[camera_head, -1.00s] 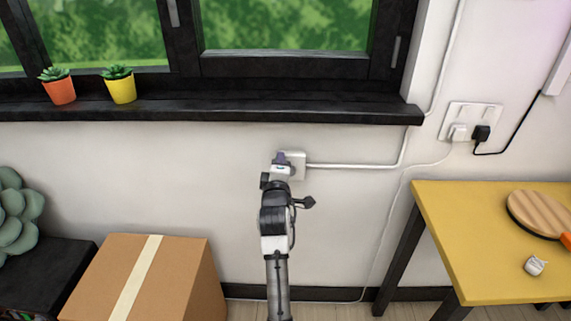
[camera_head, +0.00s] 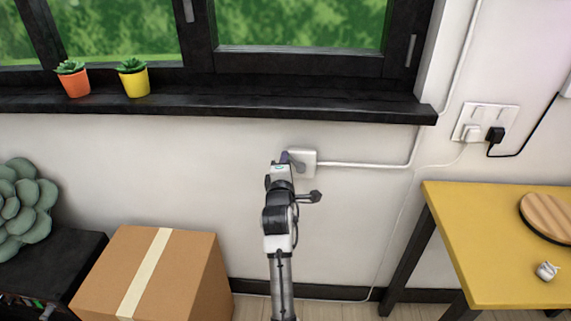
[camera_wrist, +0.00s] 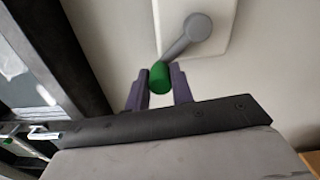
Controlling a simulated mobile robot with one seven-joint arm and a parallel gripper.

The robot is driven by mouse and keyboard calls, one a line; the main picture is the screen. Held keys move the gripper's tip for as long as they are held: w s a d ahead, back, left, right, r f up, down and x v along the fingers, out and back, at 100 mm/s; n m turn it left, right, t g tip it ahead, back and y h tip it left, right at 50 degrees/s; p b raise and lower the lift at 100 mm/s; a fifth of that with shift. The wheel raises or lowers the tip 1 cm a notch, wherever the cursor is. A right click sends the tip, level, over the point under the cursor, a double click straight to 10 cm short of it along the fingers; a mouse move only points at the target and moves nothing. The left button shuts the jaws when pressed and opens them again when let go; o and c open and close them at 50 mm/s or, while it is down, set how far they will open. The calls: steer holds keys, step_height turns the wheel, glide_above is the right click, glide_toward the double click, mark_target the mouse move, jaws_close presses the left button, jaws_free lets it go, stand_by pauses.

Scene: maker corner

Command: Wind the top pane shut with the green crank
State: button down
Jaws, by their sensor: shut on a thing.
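The crank has a green knob (camera_wrist: 159,77) on a grey arm (camera_wrist: 187,38), mounted on a white wall box (camera_wrist: 222,12). The white box also shows in the head view (camera_head: 307,164), just right of my gripper. My gripper (camera_wrist: 160,88) has its two purple fingers on either side of the green knob and is shut on it. In the head view my gripper (camera_head: 284,157) hides the knob. The black-framed window (camera_head: 300,60) is cut off at the top of the head view, and the top pane cannot be made out.
A black sill (camera_head: 230,107) with an orange pot (camera_head: 74,84) and a yellow pot (camera_head: 136,82) runs above the crank. A white conduit (camera_head: 365,164) runs right from the box. A cardboard box (camera_head: 185,280) stands lower left, a yellow table (camera_head: 470,230) right.

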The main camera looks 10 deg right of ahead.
steer(key=c, duration=1.2)
jaws_free()
steer(key=b+v, duration=0.2)
steer(key=v, duration=1.2)
steer(key=shift+b, duration=0.3)
steer(key=shift+w, duration=0.1)
